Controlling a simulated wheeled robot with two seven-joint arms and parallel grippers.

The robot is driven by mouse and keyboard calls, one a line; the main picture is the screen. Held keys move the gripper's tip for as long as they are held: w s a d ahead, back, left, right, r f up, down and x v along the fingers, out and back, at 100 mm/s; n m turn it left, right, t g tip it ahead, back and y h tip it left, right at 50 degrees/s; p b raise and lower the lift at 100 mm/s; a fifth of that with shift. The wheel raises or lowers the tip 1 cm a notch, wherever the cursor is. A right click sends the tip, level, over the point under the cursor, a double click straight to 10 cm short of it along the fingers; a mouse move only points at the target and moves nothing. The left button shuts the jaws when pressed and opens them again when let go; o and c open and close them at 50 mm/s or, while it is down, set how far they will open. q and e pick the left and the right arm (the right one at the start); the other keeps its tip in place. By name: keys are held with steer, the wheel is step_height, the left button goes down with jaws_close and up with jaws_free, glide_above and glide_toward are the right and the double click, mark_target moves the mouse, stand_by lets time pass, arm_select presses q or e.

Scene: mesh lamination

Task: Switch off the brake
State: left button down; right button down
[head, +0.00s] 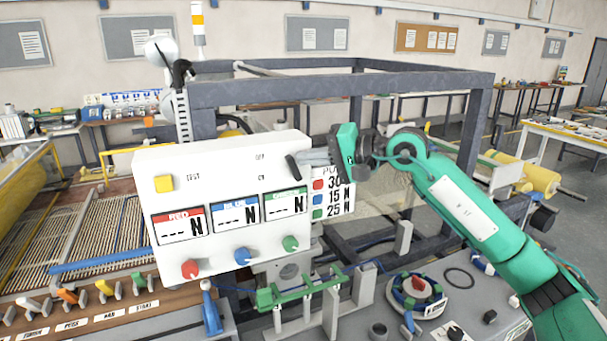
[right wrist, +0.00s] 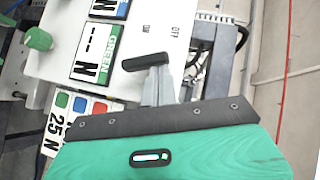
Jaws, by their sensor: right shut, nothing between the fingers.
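A white control panel (head: 222,150) faces me, with OFF and ON printed near its top right. A black lever handle (head: 293,168) sits at the panel's right side, near these labels. It also shows in the right wrist view as a short black bar (right wrist: 145,62). My right gripper (head: 308,158) reaches in from the right, with its grey fingers shut and empty. In the right wrist view the fingertips (right wrist: 157,72) are right at the black handle; I cannot tell whether they touch. The lever's mount is not clearly visible. My left gripper is not in view.
The panel carries a yellow TEST button (head: 164,184), three N displays, and red, blue and green knobs (head: 290,243). A small red, blue and green legend plate (head: 332,195) lies just below my right gripper. A grey frame (head: 340,88) stands behind the panel.

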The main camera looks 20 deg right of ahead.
mark_target(288, 160)
steer(key=n+h, duration=0.1)
steer(key=h, duration=0.1)
steer(key=a+r+n+g+h, duration=0.1)
steer(key=h, duration=0.1)
steer(key=shift+a+r+n, duration=0.15)
steer(key=shift+a+n, duration=0.05)
steer(key=shift+n, duration=0.2)
steer(key=a+n+h, duration=0.1)
steer(key=h, duration=0.1)
steer(key=a+n+h, duration=0.1)
steer(key=h, duration=0.1)
steer(key=shift+s+g, duration=0.1)
steer(key=shift+g, duration=0.3)
steer(key=shift+a+n+h+b, duration=0.35)
steer(key=shift+n+h, duration=0.25)
steer(key=shift+h, duration=0.3)
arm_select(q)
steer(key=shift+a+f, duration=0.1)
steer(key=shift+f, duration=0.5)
arm_select(e)
steer(key=shift+a+f, duration=0.1)
steer(key=shift+f, duration=0.1)
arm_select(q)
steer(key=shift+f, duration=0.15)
arm_select(e)
steer(key=shift+a, duration=0.1)
